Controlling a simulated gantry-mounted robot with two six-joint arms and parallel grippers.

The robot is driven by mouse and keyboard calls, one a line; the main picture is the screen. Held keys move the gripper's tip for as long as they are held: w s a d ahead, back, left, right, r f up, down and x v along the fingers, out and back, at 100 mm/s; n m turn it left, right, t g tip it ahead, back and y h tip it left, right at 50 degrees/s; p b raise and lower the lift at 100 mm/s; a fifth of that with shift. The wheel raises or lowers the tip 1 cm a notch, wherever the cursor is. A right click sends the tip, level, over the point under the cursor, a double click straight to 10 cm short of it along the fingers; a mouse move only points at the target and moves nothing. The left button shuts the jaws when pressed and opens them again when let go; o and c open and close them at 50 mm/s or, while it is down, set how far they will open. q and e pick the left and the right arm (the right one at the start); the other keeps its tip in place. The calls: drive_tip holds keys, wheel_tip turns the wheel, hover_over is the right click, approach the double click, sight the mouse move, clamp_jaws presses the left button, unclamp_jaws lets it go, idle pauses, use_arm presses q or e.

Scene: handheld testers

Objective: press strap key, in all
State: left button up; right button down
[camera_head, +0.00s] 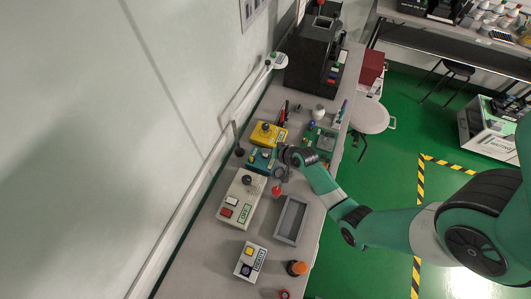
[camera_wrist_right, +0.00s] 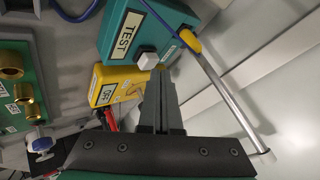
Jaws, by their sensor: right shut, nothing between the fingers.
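My right gripper (camera_head: 285,155) is over the teal box (camera_head: 262,160) on the bench. In the right wrist view its fingers (camera_wrist_right: 161,78) are together with nothing between them. The teal box (camera_wrist_right: 142,18) has a TEST label and a pale, faceted button (camera_wrist_right: 148,60). The fingertips appear close to this button; I cannot tell whether they touch it. A metal bar (camera_wrist_right: 225,90) with a yellow end runs beside the box. No part is clearly marked as a strap key. My left gripper is in neither view.
A yellow box (camera_head: 268,135) is just behind the teal box. A beige box (camera_head: 241,197) with a black knob, a grey tray (camera_head: 281,238) and a small two-button box (camera_head: 250,262) stand nearer. A green panel (camera_head: 322,142) is to the right. The wall is close on the left.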

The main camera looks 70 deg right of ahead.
sight(267, 155)
drive_tip(key=shift+f+b, duration=0.35)
drive_tip(key=shift+f, duration=0.15)
idle(0.6)
drive_tip(key=shift+r+p, duration=1)
drive_tip(key=shift+p, duration=0.05)
wheel_tip(267, 155, up, 5)
drive_tip(key=p, duration=0.5)
idle(0.4)
